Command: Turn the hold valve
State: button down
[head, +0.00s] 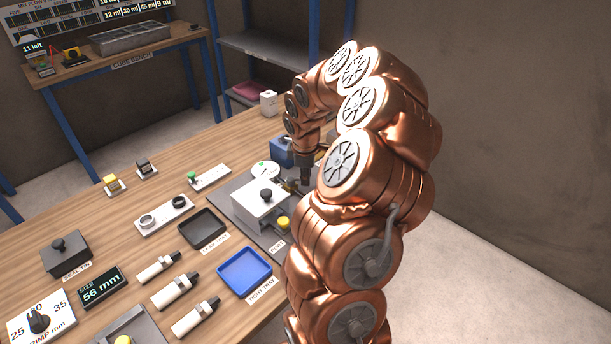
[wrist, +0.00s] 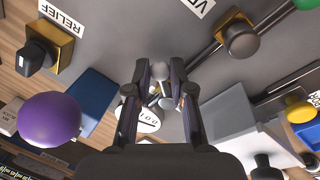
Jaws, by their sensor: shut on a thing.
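My gripper (wrist: 159,82) reaches down over a grey panel, with one finger on each side of a small silver-grey knob or handle (wrist: 159,72), and is shut on it. This piece appears to be the hold valve's handle. A white oval tag (wrist: 150,121), its upside-down lettering partly hidden, lies just below it, between the fingers. The handle's exact angle is hard to tell. In the head view my gripper (head: 306,168) is dark and small at the panel's right side, partly behind my copper arm, and the valve itself is hidden there.
The wrist view shows the black relief knob (wrist: 34,56) on a gold base, a purple ball (wrist: 50,118), a blue block (wrist: 95,98), and a gold fitting (wrist: 238,38) on a pipe near the fingers. A white box (head: 260,205) stands on the panel; trays lie nearer.

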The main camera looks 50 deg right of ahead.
jog(key=shift+w+d+n, duration=0.25)
jog(key=shift+n, duration=0.65)
jog(key=c, duration=1)
grip_release()
jog(key=r, duration=0.4)
jog(key=s+a+r, duration=0.1)
jog(key=r, duration=0.7)
jog(key=shift+s+a, duration=0.25)
jog(key=shift+s, duration=0.05)
